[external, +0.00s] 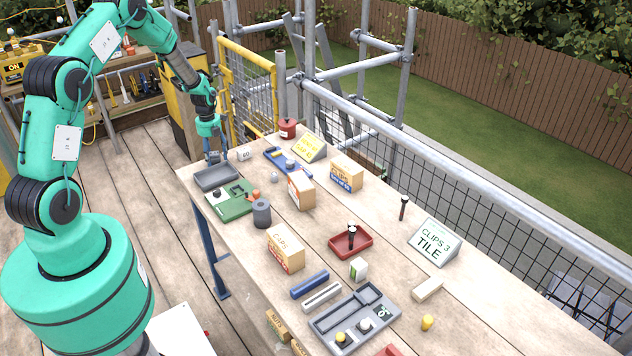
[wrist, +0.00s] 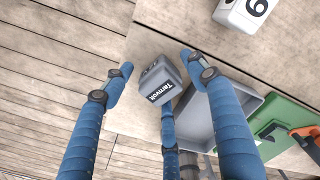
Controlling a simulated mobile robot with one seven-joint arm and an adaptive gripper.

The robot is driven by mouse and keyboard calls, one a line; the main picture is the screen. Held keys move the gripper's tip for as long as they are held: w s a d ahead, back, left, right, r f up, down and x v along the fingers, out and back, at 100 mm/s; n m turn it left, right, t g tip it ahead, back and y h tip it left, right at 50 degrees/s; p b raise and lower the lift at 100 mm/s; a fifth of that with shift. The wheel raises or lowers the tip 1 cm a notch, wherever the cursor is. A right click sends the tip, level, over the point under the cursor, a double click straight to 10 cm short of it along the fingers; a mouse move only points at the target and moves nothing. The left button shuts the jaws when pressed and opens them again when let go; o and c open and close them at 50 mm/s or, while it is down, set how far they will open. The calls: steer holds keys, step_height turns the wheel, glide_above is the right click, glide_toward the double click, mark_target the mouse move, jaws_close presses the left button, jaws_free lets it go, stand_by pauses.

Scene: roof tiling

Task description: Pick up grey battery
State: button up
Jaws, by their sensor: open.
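The grey battery (wrist: 160,81) is a small grey block with a dark label. In the wrist view it sits at the table's edge, between the spread blue fingers of my gripper (wrist: 158,86). One finger is to its left, one to its upper right and one just below it. The gripper is open, and I see no firm hold on the battery. In the external view my gripper (external: 215,155) points down at the far left corner of the table. The battery is hard to make out there, largely hidden by the fingers.
A grey tray (external: 205,181) lies beside the gripper, and its rim shows under the right finger in the wrist view (wrist: 258,101). A white numbered block (external: 244,155) is close by. A green tray (external: 225,210) is nearer the camera. Scaffold rails and yellow mesh stand behind.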

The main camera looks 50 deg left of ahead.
mark_target(214, 153)
steer(key=shift+c, duration=0.5)
jaws_close()
steer(key=shift+r, duration=0.15)
steer(key=shift+r, duration=0.75)
step_height(214, 153, up, 2)
steer(key=shift+s+r, duration=0.1)
steer(key=s+d, duration=0.3)
steer(key=s, duration=0.1)
steer(key=s+d, duration=0.3)
steer(key=s, duration=0.1)
steer(key=s+d+r, duration=0.1)
steer(key=s+d, duration=0.2)
steer(key=s, duration=0.1)
steer(key=shift+s+d+p, duration=0.15)
steer(key=shift+s+p, duration=0.15)
steer(key=shift+s, duration=0.1)
